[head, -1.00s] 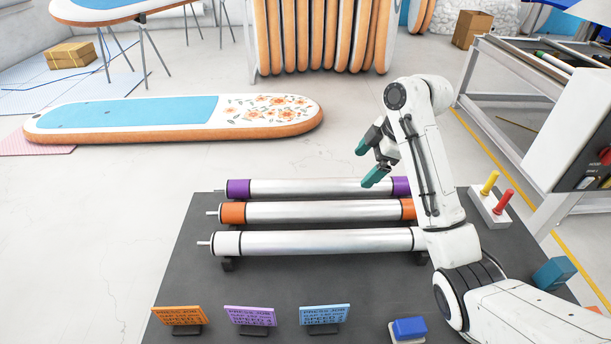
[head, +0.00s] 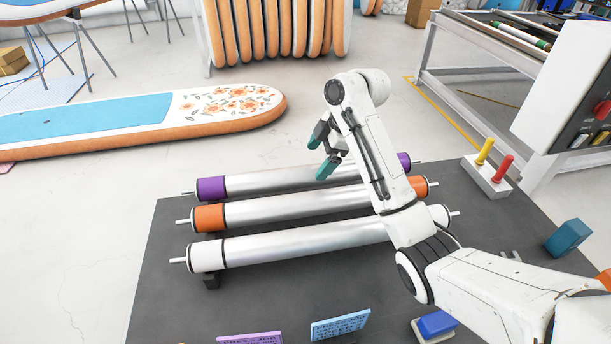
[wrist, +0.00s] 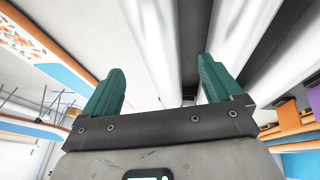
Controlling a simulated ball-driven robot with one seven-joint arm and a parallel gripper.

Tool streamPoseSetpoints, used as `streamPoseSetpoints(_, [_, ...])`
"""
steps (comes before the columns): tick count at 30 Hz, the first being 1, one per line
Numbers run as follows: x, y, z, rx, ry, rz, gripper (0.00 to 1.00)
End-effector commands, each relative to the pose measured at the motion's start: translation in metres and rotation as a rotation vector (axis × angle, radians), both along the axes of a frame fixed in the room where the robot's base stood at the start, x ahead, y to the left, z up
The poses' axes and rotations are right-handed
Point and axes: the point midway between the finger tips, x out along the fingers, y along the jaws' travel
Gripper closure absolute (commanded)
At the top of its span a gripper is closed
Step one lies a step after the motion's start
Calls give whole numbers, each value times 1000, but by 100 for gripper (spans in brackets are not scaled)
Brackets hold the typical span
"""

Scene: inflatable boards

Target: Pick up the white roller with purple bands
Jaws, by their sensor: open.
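The white roller with purple bands (head: 268,180) lies farthest back of three parallel rollers on the dark mat in the head view. Its left purple band is in plain view; the right one is partly covered by my arm. My gripper (head: 320,157), with teal fingers, is open and empty. In the head view its fingertips overlap the middle of the purple-banded roller; their height above it is hard to judge. In the wrist view my open gripper (wrist: 160,88) has a pale roller stretch (wrist: 163,35) between its fingers, with no band visible on it.
An orange-banded roller (head: 265,210) and a white-ended roller (head: 290,245) lie nearer on the dark mat (head: 165,300). A block with yellow and red pegs (head: 485,178) stands at the right. A paddle board (head: 140,120) lies behind on the floor.

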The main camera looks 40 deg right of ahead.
Motion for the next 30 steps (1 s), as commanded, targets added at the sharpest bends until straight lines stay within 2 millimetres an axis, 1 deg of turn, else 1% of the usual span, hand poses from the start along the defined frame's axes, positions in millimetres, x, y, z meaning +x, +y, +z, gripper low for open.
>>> streamPoseSetpoints(1, [3, 2, -8, 1, 4, 1, 8])
streamPoseSetpoints(3, [6, 4, -16, 1, 3, 1, 8])
streamPoseSetpoints(11, [14, 8, -33, 1, 3, 1, 8])
streamPoseSetpoints(19, [30, 15, -66, 1, 3, 1, 8])
streamPoseSetpoints(23, [33, 17, -72, 0, 2, 1, 8])
streamPoseSetpoints(29, [33, 17, -73, -1, 1, 1, 8])
streamPoseSetpoints(30, [33, 17, -73, -1, 1, 1, 10])
